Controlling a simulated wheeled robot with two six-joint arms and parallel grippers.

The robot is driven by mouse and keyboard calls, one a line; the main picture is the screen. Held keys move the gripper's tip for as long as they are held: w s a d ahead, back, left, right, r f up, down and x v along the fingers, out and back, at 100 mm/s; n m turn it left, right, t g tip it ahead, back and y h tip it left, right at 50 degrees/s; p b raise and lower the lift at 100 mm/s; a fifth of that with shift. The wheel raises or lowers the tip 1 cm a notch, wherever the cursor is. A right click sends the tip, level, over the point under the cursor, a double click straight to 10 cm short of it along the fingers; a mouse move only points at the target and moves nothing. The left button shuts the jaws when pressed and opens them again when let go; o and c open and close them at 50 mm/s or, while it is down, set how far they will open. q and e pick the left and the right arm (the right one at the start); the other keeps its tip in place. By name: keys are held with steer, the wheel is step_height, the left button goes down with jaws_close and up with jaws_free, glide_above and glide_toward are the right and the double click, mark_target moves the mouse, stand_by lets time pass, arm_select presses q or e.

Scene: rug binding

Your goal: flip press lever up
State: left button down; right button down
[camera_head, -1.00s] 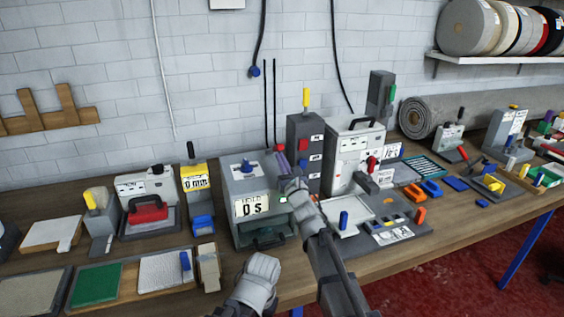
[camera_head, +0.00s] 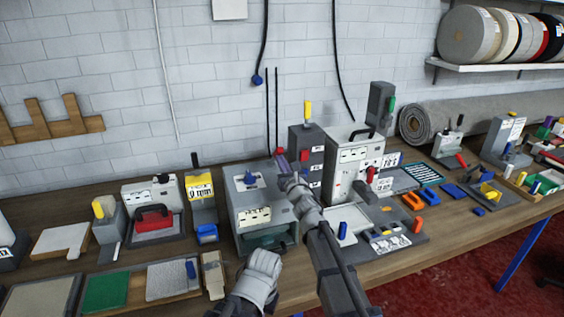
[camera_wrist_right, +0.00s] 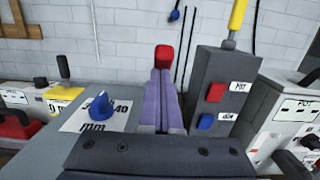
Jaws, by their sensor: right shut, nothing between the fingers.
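The press is a grey box (camera_head: 251,201) with a blue knob (camera_head: 250,178) on top and a white display on its front. A red-tipped lever (camera_wrist_right: 164,57) stands up at its right rear, and the red tip also shows in the head view (camera_head: 279,151). My right gripper (camera_head: 283,166) is shut and empty over the press's right side. In the right wrist view its purple fingers (camera_wrist_right: 160,90) point at the lever, just below the red tip. They hide the shaft, so I cannot tell whether they touch it.
A dark grey tower (camera_head: 306,142) with red and blue buttons and a yellow-topped handle stands close right of the lever. A white machine (camera_head: 349,160) is further right. A yellow-labelled device (camera_head: 200,191) stands left of the press. The bench is crowded.

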steer(key=w+r+p, duration=0.1)
steer(key=r+p, duration=0.1)
steer(key=w+a+r+p, duration=0.1)
steer(key=w+r, duration=0.1)
steer(key=shift+w+r+p, duration=0.15)
steer(key=shift+r+p, duration=0.05)
steer(key=shift+p, duration=0.2)
steer(key=w, duration=0.1)
steer(key=w+a+r+p, duration=0.1)
steer(key=w, duration=0.1)
steer(key=w+r+p, duration=0.1)
steer(key=shift+w+a+r, duration=0.15)
steer(key=shift+a+r, duration=0.05)
steer(key=shift+r, duration=0.05)
steer(key=shift+w+a+r+p, duration=0.2)
steer(key=shift+w+r+p, duration=0.1)
steer(key=shift+w, duration=0.25)
steer(key=shift+w+a+r+p, duration=0.15)
steer(key=shift+w+p, duration=0.1)
steer(key=shift+w, duration=0.25)
steer(key=shift+w+r, duration=0.1)
steer(key=shift+w, duration=0.05)
